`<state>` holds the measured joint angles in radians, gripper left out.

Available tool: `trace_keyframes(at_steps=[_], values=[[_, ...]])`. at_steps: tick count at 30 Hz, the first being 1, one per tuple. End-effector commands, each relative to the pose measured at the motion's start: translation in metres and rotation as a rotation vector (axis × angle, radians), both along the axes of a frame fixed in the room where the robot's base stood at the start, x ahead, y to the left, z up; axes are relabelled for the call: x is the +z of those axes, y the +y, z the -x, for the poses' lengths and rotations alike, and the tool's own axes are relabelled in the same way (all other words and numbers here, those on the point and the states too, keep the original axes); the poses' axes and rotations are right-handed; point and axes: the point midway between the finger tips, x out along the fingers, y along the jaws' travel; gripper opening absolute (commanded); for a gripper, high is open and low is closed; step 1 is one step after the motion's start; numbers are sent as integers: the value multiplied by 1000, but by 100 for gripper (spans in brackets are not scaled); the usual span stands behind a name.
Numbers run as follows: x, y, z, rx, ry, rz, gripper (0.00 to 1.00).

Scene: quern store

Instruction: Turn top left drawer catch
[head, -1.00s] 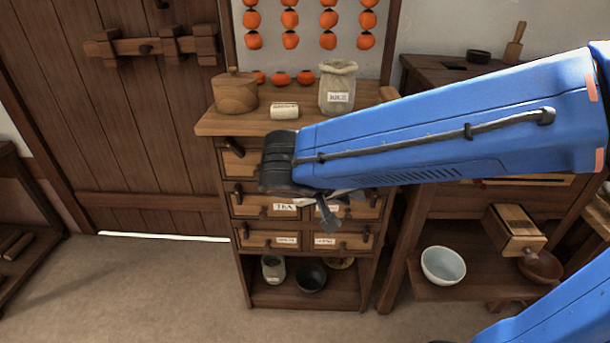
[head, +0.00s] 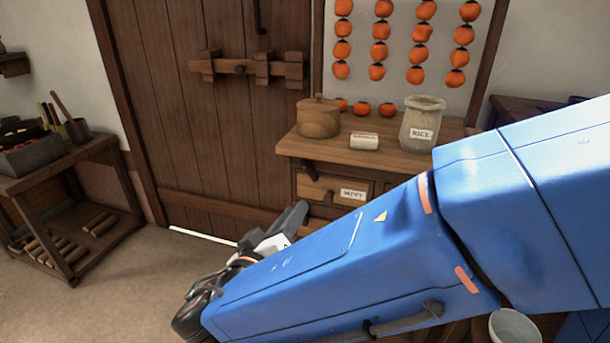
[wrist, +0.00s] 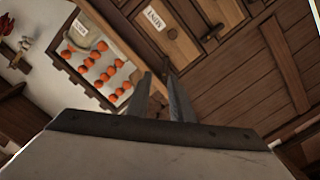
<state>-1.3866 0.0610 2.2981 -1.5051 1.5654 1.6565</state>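The top left drawer (head: 335,190) has a pale wooden front, a MINT label (head: 353,194) and a small dark knob. Its dark catch (head: 309,171) sits at the upper left of the front. The MINT drawer (wrist: 177,47) also shows tilted in the wrist view. My gripper (head: 287,224) is left of and below the catch in the head view. In the wrist view its fingers (wrist: 159,78) stand a narrow gap apart with nothing seen between them.
A lidded wooden pot (head: 319,118), a small labelled block (head: 364,141) and a RICE jar (head: 421,125) stand on the cabinet top (head: 300,146). A barred plank door (head: 200,120) is left of it. Floor (head: 150,270) is clear at left.

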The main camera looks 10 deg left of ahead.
Motion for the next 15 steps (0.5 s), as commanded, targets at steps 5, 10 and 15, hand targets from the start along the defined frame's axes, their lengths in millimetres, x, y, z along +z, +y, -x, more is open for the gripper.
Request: trace_keyframes(at_steps=[5,10,15], values=[[3,24,13,60,-48,1,20],[3,24,6,63,-53,0,20],[3,20,-15,61,-52,1,20]])
